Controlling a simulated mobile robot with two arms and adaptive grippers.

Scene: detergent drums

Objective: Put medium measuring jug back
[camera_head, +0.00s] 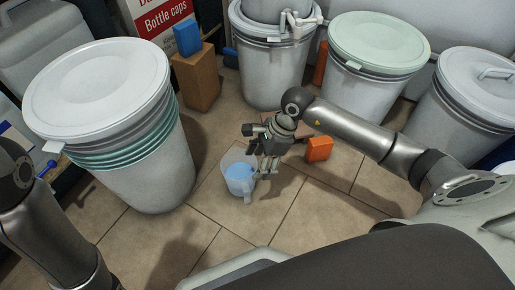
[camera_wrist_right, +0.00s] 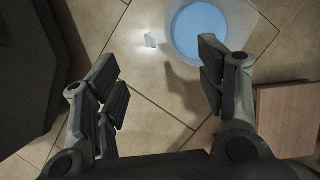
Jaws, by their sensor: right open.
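The measuring jug (camera_head: 238,183) is a translucent cup with blue contents, standing upright on the tiled floor. Its handle is on the side towards me. My right gripper (camera_head: 266,174) points down close beside the jug, at its right in the head view. In the right wrist view the gripper (camera_wrist_right: 158,72) is open and empty. I cannot tell whether a finger touches the jug. My left gripper is not in view; only its arm shows.
A lidded white drum (camera_head: 100,90) with teal bands stands left. Other drums stand at the back: one with a tap (camera_head: 270,60), one with a pale green lid (camera_head: 378,42), one grey-lidded (camera_head: 487,75). A small orange box (camera_head: 319,149) is right of the gripper. Floor in front is clear.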

